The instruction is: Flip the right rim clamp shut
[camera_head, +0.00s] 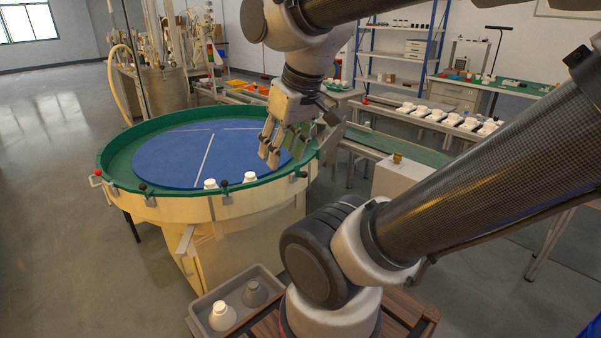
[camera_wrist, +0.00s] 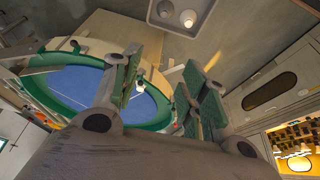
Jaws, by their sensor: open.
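A round table with a blue disc (camera_head: 190,155) and a raised green rim (camera_head: 120,187) stands left of centre. Small clamps sit along the rim: a left one with a red knob (camera_head: 97,173), dark-knobbed ones at the front, and one at the right front (camera_head: 299,175). I cannot tell for sure which is the right rim clamp or whether it is shut. My gripper (camera_head: 269,153) is open and empty, above the right side of the disc near the rim. Its green-padded fingers (camera_wrist: 165,90) show apart in the wrist view, with the blue disc (camera_wrist: 75,88) behind them.
Two white bulbs (camera_head: 210,184) stand by the front rim. A conveyor with several white items (camera_head: 437,115) lies to the right. My arm hides part of the right side.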

